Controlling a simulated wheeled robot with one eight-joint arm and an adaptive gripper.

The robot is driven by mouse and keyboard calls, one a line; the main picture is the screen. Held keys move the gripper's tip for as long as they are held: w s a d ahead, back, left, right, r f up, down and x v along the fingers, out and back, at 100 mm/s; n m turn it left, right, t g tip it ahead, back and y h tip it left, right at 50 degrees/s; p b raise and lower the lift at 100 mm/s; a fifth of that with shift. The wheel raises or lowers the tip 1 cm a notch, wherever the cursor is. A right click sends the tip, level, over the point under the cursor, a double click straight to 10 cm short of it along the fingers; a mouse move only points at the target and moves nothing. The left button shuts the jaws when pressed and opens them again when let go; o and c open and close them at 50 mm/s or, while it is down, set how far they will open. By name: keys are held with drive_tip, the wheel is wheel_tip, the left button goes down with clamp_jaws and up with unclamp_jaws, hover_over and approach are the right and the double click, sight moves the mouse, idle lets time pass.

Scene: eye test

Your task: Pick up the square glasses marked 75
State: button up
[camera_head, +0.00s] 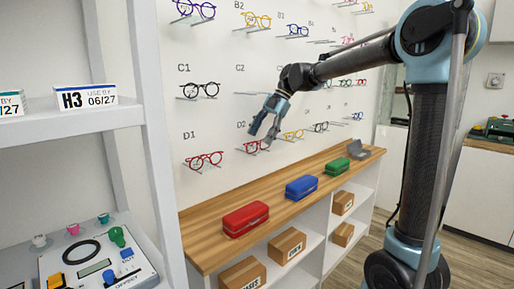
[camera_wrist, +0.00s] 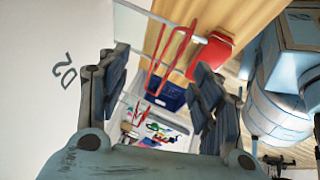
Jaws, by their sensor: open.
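Red-framed glasses (camera_head: 251,147) sit on a wall rack beside the label D2. In the wrist view, a red frame (camera_wrist: 187,42) shows edge-on between my fingers, its lens shape hard to tell. My gripper (camera_head: 262,135) is at these glasses, partly in front of them. In the wrist view, my gripper (camera_wrist: 163,72) is open, with a finger on each side of the frame; contact cannot be told. No marking 75 is readable on any glasses.
Other glasses hang nearby: a red pair (camera_head: 205,160) at D1 and a yellow pair (camera_head: 293,135) to the right. Below, a wooden counter (camera_head: 225,208) carries a red case (camera_head: 245,219), a blue case (camera_head: 301,187) and a green case (camera_head: 337,166). The wall is close.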

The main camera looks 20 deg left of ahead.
sight(256, 145)
drive_tip(key=shift+x, duration=1.25)
drive_tip(key=shift+c, duration=0.5)
drive_tip(key=c, duration=1)
drive_tip(key=shift+r, duration=0.1)
drive_tip(key=shift+c, duration=0.2)
